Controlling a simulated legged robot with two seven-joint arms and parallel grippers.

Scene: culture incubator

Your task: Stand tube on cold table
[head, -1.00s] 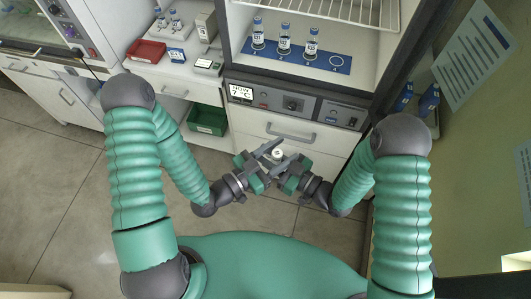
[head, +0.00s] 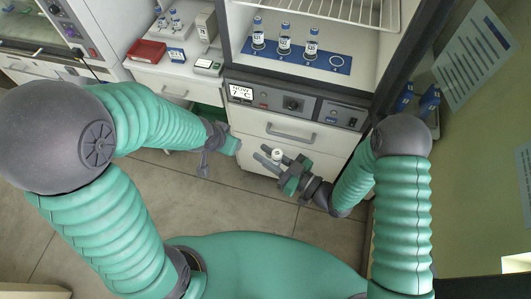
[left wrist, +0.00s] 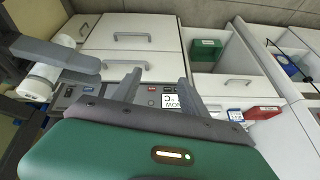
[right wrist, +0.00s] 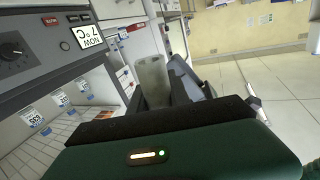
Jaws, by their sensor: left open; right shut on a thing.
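A white-capped tube (head: 277,154) is held in my right gripper (head: 280,160), in front of the drawers. The right wrist view shows the pale tube (right wrist: 152,80) between the jaws, and the left wrist view shows it (left wrist: 40,78) at the left. My left gripper (head: 222,146) is open and empty, left of the tube and apart from it; its fingers (left wrist: 160,88) spread in the left wrist view. A blue mat (head: 323,66) lies inside the open cabinet. Three labelled tubes (head: 284,40) stand on it, and an empty ring (head: 337,61) shows at its right end.
A wire shelf (head: 345,10) hangs above the mat. The cabinet's front panel (head: 295,104) reads NOW 7 °C. A red tray (head: 146,50) and a tube rack (head: 172,28) stand on the left counter. A dark door edge (head: 400,60) bounds the cabinet at the right.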

